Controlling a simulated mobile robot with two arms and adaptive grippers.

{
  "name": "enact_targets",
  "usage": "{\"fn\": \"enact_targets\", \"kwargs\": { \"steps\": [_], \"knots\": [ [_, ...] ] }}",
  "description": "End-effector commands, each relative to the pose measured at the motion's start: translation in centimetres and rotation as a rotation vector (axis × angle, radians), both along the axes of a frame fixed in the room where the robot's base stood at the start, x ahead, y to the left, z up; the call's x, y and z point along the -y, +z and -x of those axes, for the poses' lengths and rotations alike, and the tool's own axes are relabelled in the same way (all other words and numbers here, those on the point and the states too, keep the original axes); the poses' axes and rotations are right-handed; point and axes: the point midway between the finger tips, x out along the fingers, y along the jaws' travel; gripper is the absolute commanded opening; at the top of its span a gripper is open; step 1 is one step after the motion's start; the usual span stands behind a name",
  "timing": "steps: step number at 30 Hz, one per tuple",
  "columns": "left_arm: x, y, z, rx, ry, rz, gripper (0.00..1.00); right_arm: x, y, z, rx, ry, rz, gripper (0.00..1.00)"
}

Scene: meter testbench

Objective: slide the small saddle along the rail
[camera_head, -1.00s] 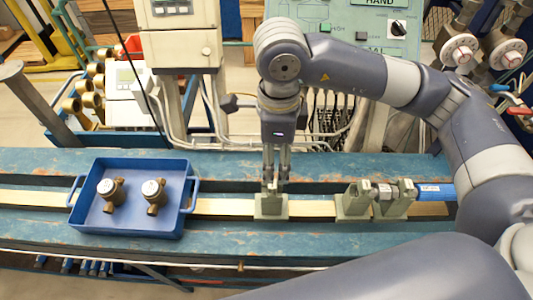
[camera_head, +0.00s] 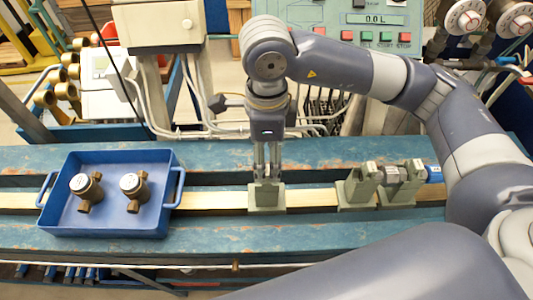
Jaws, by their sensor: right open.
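The small saddle (camera_head: 266,199) is a grey-green block sitting on the pale rail (camera_head: 312,198), between the blue tray and the larger fixture. My right gripper (camera_head: 267,177) points straight down over it, its fingertips at the saddle's upper part. The gripper is open, with a narrow gap between the fingers. Whether the fingers touch the saddle cannot be told, since they hide part of its top. My left gripper is not in view.
A blue tray (camera_head: 103,223) with two brass meters (camera_head: 87,190) (camera_head: 134,190) stands over the rail at left. A grey-green fixture (camera_head: 357,191) holding a metal fitting (camera_head: 393,173) stands on the rail at right. Bare rail lies on both sides of the saddle.

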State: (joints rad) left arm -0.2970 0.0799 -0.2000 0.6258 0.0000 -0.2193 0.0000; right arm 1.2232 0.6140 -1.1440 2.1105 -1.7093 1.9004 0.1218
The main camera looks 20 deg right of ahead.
Motion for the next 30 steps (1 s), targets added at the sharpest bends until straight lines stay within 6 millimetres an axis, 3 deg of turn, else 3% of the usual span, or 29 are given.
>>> {"fn": "enact_targets", "kwargs": {
  "steps": [8,21,30],
  "knots": [
    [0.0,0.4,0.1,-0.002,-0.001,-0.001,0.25,0.0,-0.9,0.0,-0.003,-0.001,0.000,0.62],
    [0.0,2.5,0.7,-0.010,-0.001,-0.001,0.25,0.0,-8.2,0.1,-0.004,0.000,0.001,0.62],
    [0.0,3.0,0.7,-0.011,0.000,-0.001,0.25,0.0,-10.7,0.0,-0.001,0.000,0.000,0.62]
  ]
}}
